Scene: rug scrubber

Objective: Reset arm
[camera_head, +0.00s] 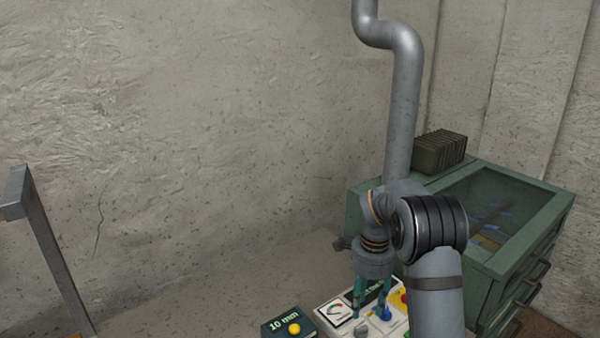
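My gripper (371,306) points down over a light control panel (330,314) at the bottom of the head view. Its two teal fingers are spread apart, with nothing visible held between them. The fingertips are close to the panel, beside a blue knob (383,314). I cannot tell whether they touch it. The panel has a dial gauge, a dark display, a grey knob (361,330) and a red button on yellow. My arm hides part of the panel's right side.
A green machine cabinet (480,240) with a glass lid stands right of and behind my arm. A grey pipe (405,100) rises behind it. A dark "10 mm" box (284,325) with a yellow button sits left of the panel. A metal frame (45,240) stands at far left.

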